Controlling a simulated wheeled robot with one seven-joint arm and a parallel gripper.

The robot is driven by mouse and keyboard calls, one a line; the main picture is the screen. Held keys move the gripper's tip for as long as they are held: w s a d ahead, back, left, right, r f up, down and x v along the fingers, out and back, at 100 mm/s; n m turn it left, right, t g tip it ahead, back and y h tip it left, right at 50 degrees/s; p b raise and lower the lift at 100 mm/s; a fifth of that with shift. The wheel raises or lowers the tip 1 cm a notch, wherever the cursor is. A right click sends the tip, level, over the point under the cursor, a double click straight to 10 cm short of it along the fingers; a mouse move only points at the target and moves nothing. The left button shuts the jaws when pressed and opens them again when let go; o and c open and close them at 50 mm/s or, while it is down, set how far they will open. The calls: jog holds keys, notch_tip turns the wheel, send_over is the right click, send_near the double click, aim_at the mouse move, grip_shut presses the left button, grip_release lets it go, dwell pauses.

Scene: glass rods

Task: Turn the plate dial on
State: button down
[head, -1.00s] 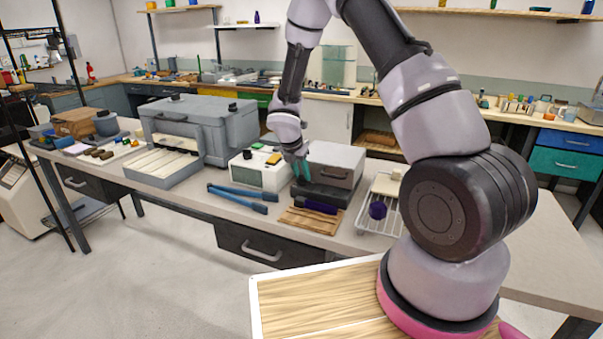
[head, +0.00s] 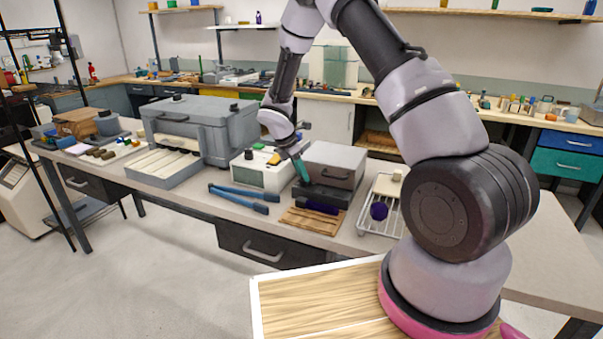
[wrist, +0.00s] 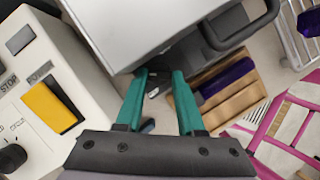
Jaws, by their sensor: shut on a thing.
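A grey box with a front handle (head: 334,160) stands on a black base (head: 336,192) on the bench; the box also fills the top of the wrist view (wrist: 135,25). My gripper (head: 303,177) is at the front left corner of this box, tilted. In the wrist view its teal fingers (wrist: 160,76) point up to the box's lower edge, with a small dark part with a pale mark (wrist: 153,91) between them. The fingers are shut on this part, which is probably the plate dial. Its markings and its turn angle cannot be read.
A white control box (wrist: 40,95) with a yellow switch (wrist: 51,106) and a black knob (wrist: 11,157) stands left of my gripper. A wooden rack (head: 309,221) and purple piece (head: 317,206) lie in front. Blue-handled tongs (head: 240,196) lie left; a wire rack (head: 378,226) stands right.

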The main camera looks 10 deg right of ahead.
jog(key=c, duration=0.5)
grip_release()
